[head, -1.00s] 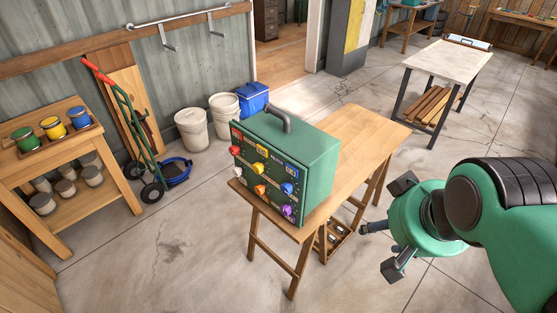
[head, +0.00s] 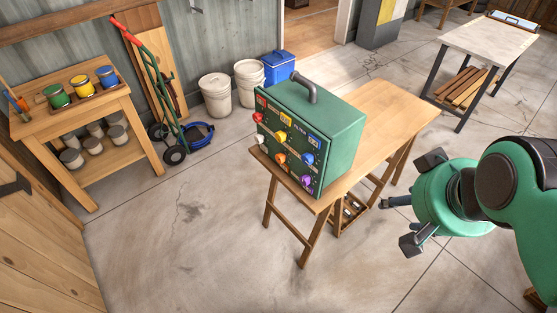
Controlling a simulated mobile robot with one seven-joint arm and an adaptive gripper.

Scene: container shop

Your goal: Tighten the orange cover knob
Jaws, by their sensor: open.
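The orange cover knob (head: 280,158) is in the lower row on the front face of a green box (head: 331,131). A white, a purple, a red, a yellow and a blue knob sit around it on the same panel. My gripper (head: 396,222) is at the right, open and empty. It is apart from the box and the table, with the knob well to its left. I cannot tell how tight the knob is.
A wooden shelf unit (head: 104,157) with paint cans stands at the left. A hand truck (head: 153,93), white buckets (head: 215,93) and a blue bin (head: 279,67) line the wall. A pale-topped table (head: 485,44) is at the back right. The floor in front of the panel is clear.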

